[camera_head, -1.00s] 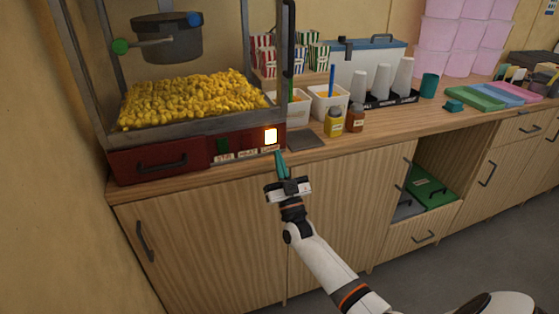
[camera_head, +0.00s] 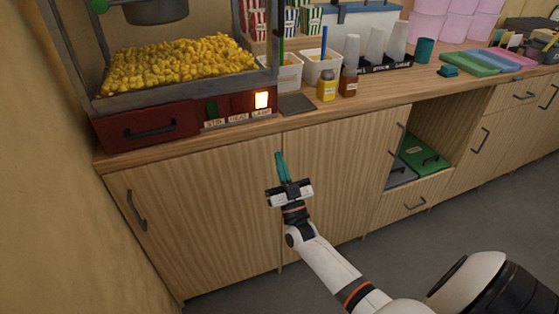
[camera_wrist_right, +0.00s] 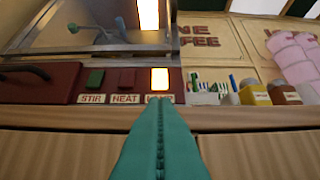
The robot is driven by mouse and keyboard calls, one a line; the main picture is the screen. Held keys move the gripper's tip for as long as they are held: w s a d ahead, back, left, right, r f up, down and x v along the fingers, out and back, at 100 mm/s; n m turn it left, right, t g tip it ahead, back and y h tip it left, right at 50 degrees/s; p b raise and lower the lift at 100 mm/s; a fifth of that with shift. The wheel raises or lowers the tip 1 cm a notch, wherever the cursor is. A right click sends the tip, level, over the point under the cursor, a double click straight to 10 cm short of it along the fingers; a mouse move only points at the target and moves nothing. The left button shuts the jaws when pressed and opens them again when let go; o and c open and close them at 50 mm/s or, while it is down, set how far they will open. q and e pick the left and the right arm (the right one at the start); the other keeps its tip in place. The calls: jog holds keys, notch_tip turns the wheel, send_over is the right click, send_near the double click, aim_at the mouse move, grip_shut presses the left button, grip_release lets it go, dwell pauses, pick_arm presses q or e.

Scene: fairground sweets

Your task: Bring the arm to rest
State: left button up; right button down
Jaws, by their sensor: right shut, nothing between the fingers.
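My right gripper (camera_head: 282,168) is shut and empty, its teal fingers together. In the head view it is in front of the cabinet doors, below the counter edge and apart from the popcorn machine. In the right wrist view its closed fingers (camera_wrist_right: 160,140) point toward the machine's red front panel (camera_wrist_right: 120,82). The panel has switches marked STIR and HEAT, and a third, lit switch (camera_head: 261,99) whose label reads LAMP in the head view. My left gripper is not in view.
The wooden counter (camera_head: 330,110) holds white tubs, a yellow-labelled bottle (camera_head: 326,87), a brown bottle (camera_head: 348,82), stacked cups (camera_head: 375,50) and coloured trays (camera_head: 468,64). An open cabinet bay (camera_head: 430,140) is at right. The floor in front is clear.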

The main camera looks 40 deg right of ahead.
jog(key=shift+f, duration=0.1)
jog(key=s+a+f+n+g+y+p, duration=0.1)
jog(key=s+a+f+g+y, duration=0.2)
jog(key=f, duration=0.8)
jog(key=s+a+f+n+g+y+p, duration=0.15)
jog(key=s+f+g, duration=0.3)
jog(key=f, duration=0.55)
jog(key=s+a+f+n+g+y+p, duration=0.1)
jog(key=s+a+f+g, duration=0.2)
jog(key=f, duration=0.8)
jog(key=s+a+f+g+p, duration=0.25)
jog(key=s+f+g, duration=0.45)
jog(key=s+f, duration=0.6)
jog(key=s+a+f+g, duration=0.1)
jog(key=s+f+g, duration=0.1)
jog(key=s, duration=1)
jog(key=s+a+f+n+g, duration=0.1)
jog(key=s+g, duration=0.4)
jog(key=s, duration=0.6)
jog(key=shift+s+a+f+p, duration=0.2)
jog(key=shift+s+f+p, duration=0.15)
jog(key=shift+f, duration=0.5)
jog(key=shift+n, duration=0.25)
